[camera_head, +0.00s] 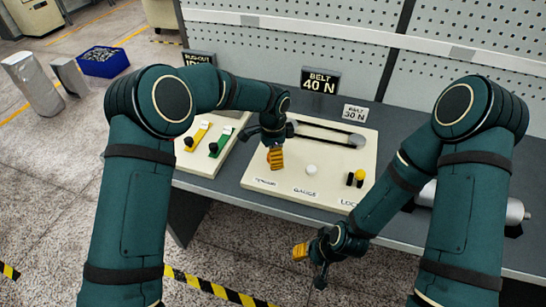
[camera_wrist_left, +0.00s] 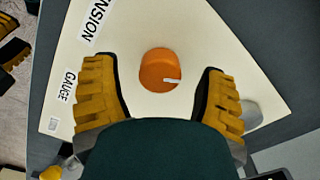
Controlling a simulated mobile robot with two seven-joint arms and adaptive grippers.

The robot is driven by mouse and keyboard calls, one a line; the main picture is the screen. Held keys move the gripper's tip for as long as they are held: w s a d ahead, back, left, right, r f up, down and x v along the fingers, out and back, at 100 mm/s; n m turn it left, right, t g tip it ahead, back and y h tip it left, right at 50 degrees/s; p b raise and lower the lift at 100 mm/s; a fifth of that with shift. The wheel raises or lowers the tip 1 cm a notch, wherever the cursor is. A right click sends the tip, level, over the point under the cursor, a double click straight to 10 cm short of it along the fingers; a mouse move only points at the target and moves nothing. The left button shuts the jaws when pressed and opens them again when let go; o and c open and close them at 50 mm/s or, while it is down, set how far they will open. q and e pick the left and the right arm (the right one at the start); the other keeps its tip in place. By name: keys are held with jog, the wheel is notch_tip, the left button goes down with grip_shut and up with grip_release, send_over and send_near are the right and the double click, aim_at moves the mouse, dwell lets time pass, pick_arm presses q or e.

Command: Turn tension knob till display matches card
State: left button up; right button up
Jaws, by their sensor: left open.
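The orange tension knob (camera_wrist_left: 159,70) with a white pointer mark sits on the cream panel (camera_head: 256,182) by the TENSION label. My left gripper (camera_head: 276,158) is over that panel; in the left wrist view its open yellow fingers (camera_wrist_left: 160,95) stand either side of the knob, apart from it. The gripper hides the knob in the head view. The dark display (camera_head: 320,80) behind reads BELT 40 N. The small white card (camera_head: 354,113) reads BELT 30 N. My right gripper (camera_head: 308,258) hangs in front of the bench; its jaw opening is unclear.
A white round knob (camera_head: 311,169) is above the GAUGE label. Black and yellow posts (camera_head: 355,179) stand by LOCK. A belt (camera_head: 325,131) runs at the panel's back. A second panel with yellow and green strips (camera_head: 221,141) is at left. A metal cylinder (camera_head: 515,211) lies right.

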pick_arm(q)
jog(key=shift+f, duration=0.6)
jog(key=c, duration=1.2)
jog(key=shift+n, duration=0.3)
jog(key=n, duration=0.5)
jog(key=shift+n+b, duration=0.3)
jog(key=shift+b, duration=0.1)
jog(key=n, duration=0.5)
jog(key=shift+n, duration=0.4)
